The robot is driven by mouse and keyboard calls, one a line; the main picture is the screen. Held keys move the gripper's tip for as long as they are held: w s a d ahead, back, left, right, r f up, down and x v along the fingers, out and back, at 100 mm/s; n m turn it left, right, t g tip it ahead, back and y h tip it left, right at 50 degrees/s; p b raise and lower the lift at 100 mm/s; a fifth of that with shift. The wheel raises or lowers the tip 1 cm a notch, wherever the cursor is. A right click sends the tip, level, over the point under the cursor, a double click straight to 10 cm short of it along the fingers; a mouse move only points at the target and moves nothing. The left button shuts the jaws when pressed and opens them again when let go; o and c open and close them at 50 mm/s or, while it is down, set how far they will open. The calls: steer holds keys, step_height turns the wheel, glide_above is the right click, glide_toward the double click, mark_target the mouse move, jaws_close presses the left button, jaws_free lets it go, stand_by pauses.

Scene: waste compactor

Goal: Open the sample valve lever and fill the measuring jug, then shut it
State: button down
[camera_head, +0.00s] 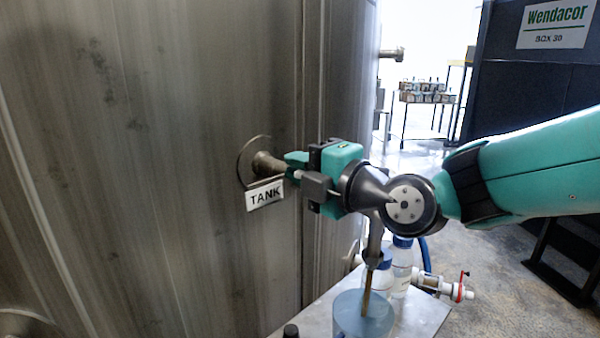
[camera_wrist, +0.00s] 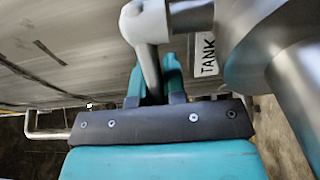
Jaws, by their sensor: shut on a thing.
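The sample valve comes out of the steel tank wall (camera_head: 200,90) on a short pipe (camera_head: 266,163), with a TANK tag (camera_head: 264,194) hanging by it. My gripper (camera_head: 297,160) is at the valve and hides most of its body and lever in the head view. In the wrist view its teal fingers (camera_wrist: 160,75) are shut on the grey lever (camera_wrist: 149,68), beside the valve body (camera_wrist: 245,45). The spout (camera_head: 375,243) points down behind my wrist. A thin brown stream (camera_head: 367,288) runs from it into the blue measuring jug (camera_head: 362,322) directly below. The level inside is unclear.
The jug stands on a metal shelf (camera_head: 425,315). White bottles with blue caps (camera_head: 402,262) stand close behind it, and a white fitting with a red part (camera_head: 455,290) is to their right. A dark bottle top (camera_head: 290,330) shows at the left. Open floor lies right.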

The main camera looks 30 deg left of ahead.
steer(key=shift+w+d, duration=0.1)
steer(key=c, duration=1.2)
jaws_free()
steer(key=shift+b+v, duration=3.15)
steer(key=shift+v, duration=5.6)
steer(key=shift+r, duration=0.1)
